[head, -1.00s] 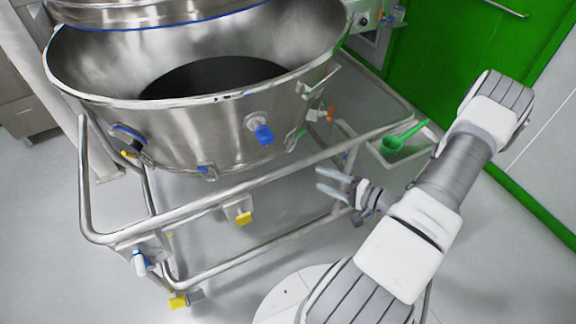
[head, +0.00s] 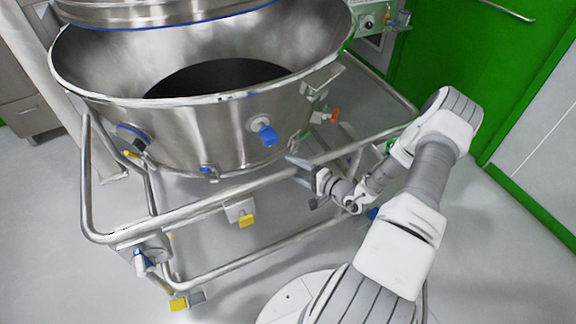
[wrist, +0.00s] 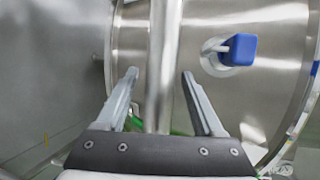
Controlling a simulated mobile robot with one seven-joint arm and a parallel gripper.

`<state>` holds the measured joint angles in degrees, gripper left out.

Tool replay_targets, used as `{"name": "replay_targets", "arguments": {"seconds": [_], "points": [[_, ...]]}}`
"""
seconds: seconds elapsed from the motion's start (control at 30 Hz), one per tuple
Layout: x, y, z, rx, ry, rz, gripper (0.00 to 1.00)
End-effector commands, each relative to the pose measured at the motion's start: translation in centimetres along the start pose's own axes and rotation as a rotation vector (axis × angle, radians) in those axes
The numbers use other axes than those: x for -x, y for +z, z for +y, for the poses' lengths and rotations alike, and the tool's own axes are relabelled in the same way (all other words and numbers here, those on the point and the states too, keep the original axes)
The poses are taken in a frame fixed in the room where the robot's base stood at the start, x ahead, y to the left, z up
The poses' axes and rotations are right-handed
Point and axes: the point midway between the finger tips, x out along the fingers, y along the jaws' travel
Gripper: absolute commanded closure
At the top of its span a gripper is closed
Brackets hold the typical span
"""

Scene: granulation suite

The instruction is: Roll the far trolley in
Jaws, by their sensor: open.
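The trolley is a tubular steel frame carrying a large open steel bowl (head: 215,125) with blue-handled fittings on its side. Its near top rail (head: 200,204) runs across the head view, rising to the right. My gripper (head: 300,170) is open at the right part of that rail. In the wrist view the rail (wrist: 162,60) runs upright between the two open fingers (wrist: 155,90), with a gap on each side. A blue knob (wrist: 238,50) on the bowl shows beyond the right finger. I cannot tell whether a finger touches the rail.
Yellow-pedalled casters (head: 180,302) show under the trolley's near left corner. A green door (head: 480,60) stands at the back right, beside a pale wall. A steel cabinet (head: 28,100) is at the far left. Grey floor (head: 50,260) is clear at the left front.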

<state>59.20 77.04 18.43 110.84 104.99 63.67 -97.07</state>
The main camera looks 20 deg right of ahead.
Motion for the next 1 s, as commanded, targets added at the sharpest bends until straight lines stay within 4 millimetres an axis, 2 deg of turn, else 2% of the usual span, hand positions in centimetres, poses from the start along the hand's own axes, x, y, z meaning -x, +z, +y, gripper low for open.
{"name": "replay_targets", "arguments": {"seconds": [0.1, 0.2, 0.53, 0.57, 0.9, 0.93, 1.0], "points": [[-1.6, 0.0, 0.1, 0.001, 0.0, -0.002, 0.31], [-2.3, 0.0, 0.1, 0.0, 0.0, 0.0, 0.31], [-2.6, 0.0, 0.0, 0.0, 0.001, 0.0, 0.31], [-2.6, 0.0, 0.0, 0.0, 0.001, 0.0, 0.34], [-2.6, 0.0, 0.0, 0.0, 0.001, 0.0, 0.96], [-2.6, 0.0, 0.0, 0.0, 0.001, 0.0, 1.0], [-2.6, 0.0, 0.0, 0.0, 0.001, 0.0, 1.0]]}}
